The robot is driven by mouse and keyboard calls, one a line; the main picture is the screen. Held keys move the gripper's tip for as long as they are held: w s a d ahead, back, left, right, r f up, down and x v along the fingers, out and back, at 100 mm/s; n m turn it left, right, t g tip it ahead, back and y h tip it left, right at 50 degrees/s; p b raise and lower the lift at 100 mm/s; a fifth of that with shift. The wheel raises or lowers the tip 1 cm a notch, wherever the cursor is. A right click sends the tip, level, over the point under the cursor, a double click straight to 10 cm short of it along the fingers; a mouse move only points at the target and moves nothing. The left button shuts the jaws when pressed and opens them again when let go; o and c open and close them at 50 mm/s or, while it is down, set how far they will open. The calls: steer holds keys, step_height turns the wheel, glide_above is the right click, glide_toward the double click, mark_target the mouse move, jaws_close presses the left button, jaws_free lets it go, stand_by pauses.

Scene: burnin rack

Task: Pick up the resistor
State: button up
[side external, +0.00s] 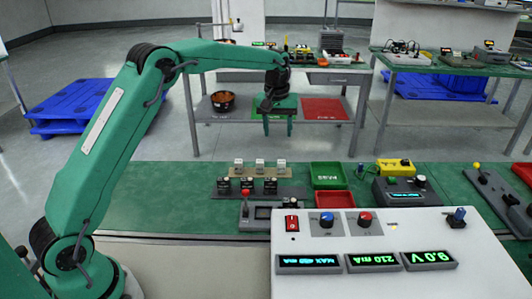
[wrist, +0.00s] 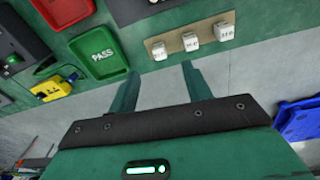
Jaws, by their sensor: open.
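I cannot make out the resistor for certain in either view. Three small white labelled blocks stand in a row on a tan strip (side external: 248,173); their labels are too small to read. In the wrist view the blocks (wrist: 191,42) are beyond the fingertips, toward the right. My gripper (side external: 278,127) hangs in the air with its fingers pointing down, appearing above and behind the strip in the side view. In the wrist view its two fingers (wrist: 158,75) are spread apart with nothing between them.
A green PASS tray (side external: 328,175) and a red tray (side external: 335,199) stand right of the strip. A row of black modules (side external: 248,186) is in front of it. A yellow device (side external: 395,167) and a white meter panel (side external: 390,270) are farther right.

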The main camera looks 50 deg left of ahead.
steer(key=n, duration=0.1)
glide_above(281, 161)
steer(key=shift+g, duration=0.4)
step_height(281, 161, down, 7)
steer(key=shift+f, duration=1.3)
steer(key=shift+f, duration=0.1)
steer(key=shift+d+f, duration=0.1)
steer(key=shift+f, duration=2.4)
steer(key=c, duration=1.1)
